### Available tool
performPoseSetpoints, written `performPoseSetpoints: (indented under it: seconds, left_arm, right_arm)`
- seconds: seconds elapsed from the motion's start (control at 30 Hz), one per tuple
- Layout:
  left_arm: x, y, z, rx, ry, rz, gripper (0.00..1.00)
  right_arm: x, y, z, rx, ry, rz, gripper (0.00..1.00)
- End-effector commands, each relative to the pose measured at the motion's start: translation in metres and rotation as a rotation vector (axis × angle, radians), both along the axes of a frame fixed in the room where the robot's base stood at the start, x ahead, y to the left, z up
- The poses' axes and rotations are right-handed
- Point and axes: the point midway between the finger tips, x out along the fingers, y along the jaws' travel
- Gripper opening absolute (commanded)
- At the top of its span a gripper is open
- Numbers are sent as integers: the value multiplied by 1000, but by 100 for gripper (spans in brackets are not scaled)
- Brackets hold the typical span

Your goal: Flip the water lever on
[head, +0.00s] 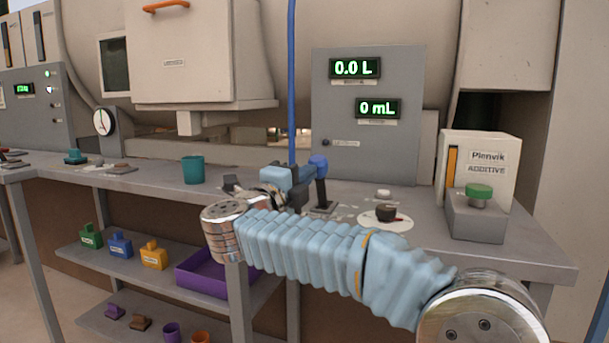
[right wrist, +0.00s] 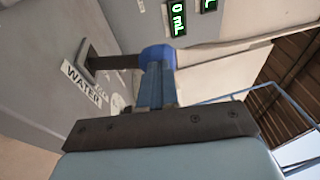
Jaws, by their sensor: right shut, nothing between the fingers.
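The water lever (head: 321,190) is a dark stick with a blue knob on the grey bench. It stands nearly upright, just right of my right gripper (head: 303,187) in the head view. In the right wrist view the lever's blue knob (right wrist: 157,56) is just beyond the tips of my right gripper (right wrist: 157,80), with a "WATER" label (right wrist: 82,84) beside its base. The gripper is shut with nothing between the fingers. It is very close to the lever; I cannot tell whether they touch. My left gripper is not in view.
A grey panel (head: 365,155) behind the lever reads 0.0 L and 0 mL. A black knob (head: 386,213) on a round dial is to its right, then a green button (head: 479,191) on a grey box by the additive box (head: 490,150). A teal cup (head: 193,170) stands left.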

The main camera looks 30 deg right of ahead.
Motion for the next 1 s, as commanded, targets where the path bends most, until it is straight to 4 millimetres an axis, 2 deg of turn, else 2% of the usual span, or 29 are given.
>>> performPoseSetpoints:
  seconds: [0.17,0.4,0.73,1.0]
  left_arm:
    - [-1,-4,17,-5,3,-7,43]
    - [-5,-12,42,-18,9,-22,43]
    - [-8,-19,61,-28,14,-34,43]
    - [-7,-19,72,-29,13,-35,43]
  right_arm:
    - [5,-6,12,42,34,-1,0]
    - [20,-23,25,95,83,-2,0]
    - [48,-56,37,95,82,-3,0]
    - [66,-78,39,95,82,-2,0]
